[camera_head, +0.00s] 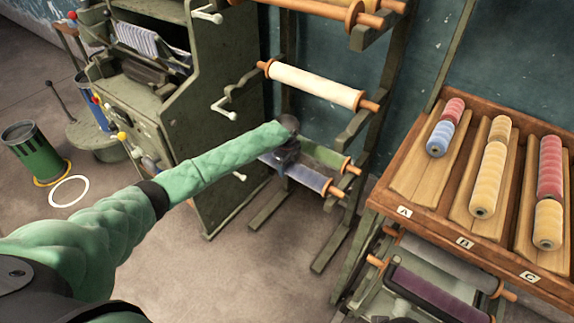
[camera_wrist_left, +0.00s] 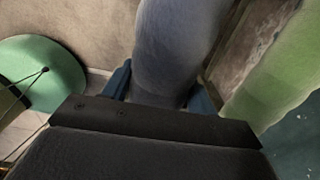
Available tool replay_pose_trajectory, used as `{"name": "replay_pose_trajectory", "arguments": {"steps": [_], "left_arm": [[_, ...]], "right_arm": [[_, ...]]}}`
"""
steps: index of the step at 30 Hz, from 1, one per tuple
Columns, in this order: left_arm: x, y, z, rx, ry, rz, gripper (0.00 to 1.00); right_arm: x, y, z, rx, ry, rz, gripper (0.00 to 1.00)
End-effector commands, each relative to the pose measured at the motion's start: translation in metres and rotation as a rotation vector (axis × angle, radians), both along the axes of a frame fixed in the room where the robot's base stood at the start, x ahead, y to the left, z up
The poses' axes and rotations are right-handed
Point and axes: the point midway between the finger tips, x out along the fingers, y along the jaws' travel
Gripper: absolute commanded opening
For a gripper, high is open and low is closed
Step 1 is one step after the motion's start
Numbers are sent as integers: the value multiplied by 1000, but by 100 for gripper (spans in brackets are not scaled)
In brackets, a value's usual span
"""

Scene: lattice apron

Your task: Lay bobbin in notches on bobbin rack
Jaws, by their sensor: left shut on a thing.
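My left gripper (camera_head: 284,158) is shut on a pale blue-lavender bobbin (camera_head: 307,178) with an orange end, low at the rack. In the left wrist view the bobbin (camera_wrist_left: 178,45) passes between the blue fingers. The green bobbin rack (camera_head: 362,142) stands against the dark wall. A cream bobbin (camera_head: 315,85) lies across its middle level. A green bobbin (camera_head: 325,157) lies just behind the held one and shows at the right of the wrist view (camera_wrist_left: 275,75). My arm hides the held bobbin's left end. I cannot tell whether its ends touch the notches.
A green cabinet machine (camera_head: 215,140) with white handles stands left of the rack. At right, a wooden tray table (camera_head: 425,222) holds coloured spools in lanes A, B and C, with a purple bobbin (camera_head: 430,292) below. A green bin (camera_head: 35,155) stands far left. Floor before the rack is clear.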

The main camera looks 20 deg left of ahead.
Motion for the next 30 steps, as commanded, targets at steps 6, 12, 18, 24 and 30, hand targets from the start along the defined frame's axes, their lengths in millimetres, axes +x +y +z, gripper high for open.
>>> {"name": "replay_pose_trajectory", "arguments": {"steps": [6,12,18,24,30], "left_arm": [[0,0,-1,0,-1,0,20],[0,0,-1,0,-1,0,20],[0,0,-1,0,0,0,20],[0,0,-3,0,1,0,20],[0,0,-4,0,0,0,20]], "right_arm": [[0,0,0,0,0,0,36],[-2,0,0,0,3,0,36],[-3,0,1,0,4,0,36],[-2,0,5,0,4,0,36],[-2,0,4,0,3,0,36]]}}
